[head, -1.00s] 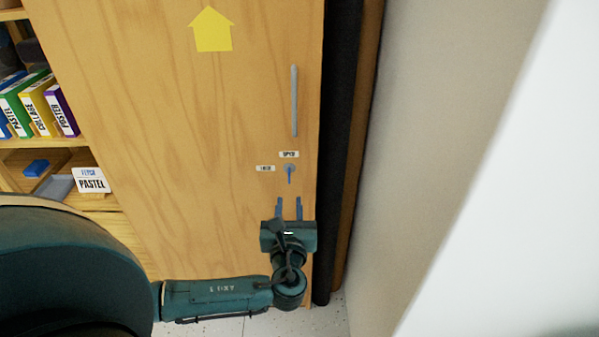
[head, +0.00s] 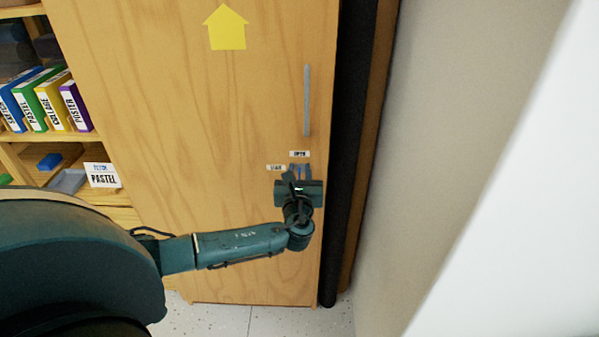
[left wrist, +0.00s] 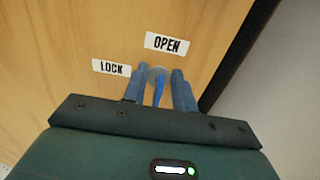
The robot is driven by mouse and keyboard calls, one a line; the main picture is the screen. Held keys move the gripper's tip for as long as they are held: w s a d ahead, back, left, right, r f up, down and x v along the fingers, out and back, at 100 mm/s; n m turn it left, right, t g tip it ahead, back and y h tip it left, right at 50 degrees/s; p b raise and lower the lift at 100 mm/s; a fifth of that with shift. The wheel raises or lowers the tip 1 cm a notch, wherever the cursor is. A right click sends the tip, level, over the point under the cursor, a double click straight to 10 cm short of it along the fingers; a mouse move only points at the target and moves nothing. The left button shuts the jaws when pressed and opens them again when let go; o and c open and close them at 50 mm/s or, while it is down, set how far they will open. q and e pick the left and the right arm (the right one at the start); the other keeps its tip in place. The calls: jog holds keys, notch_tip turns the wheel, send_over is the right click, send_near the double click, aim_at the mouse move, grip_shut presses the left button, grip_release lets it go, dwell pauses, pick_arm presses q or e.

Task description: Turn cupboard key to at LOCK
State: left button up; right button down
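The wooden cupboard door (head: 180,130) has a blue key in its round grey lock; in the left wrist view the key (left wrist: 158,93) hangs from the lock with its handle running down. An OPEN label (head: 299,154) is above the lock, also in the left wrist view (left wrist: 167,43). A LOCK label (left wrist: 112,67) is to the left of it. My left gripper (head: 300,171) is at the lock, its blue fingers apart on either side of the key (left wrist: 160,85), with gaps visible. In the head view the gripper mostly hides the key. My right gripper is not in view.
A grey vertical handle (head: 307,100) is above the lock. A shelf with books (head: 45,100) and a PASTEL card (head: 102,175) stands at the left. A pale wall (head: 430,150) is close on the right, past a dark gap.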

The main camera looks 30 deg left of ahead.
pick_arm(q)
jog(key=shift+c, duration=0.2)
grip_shut()
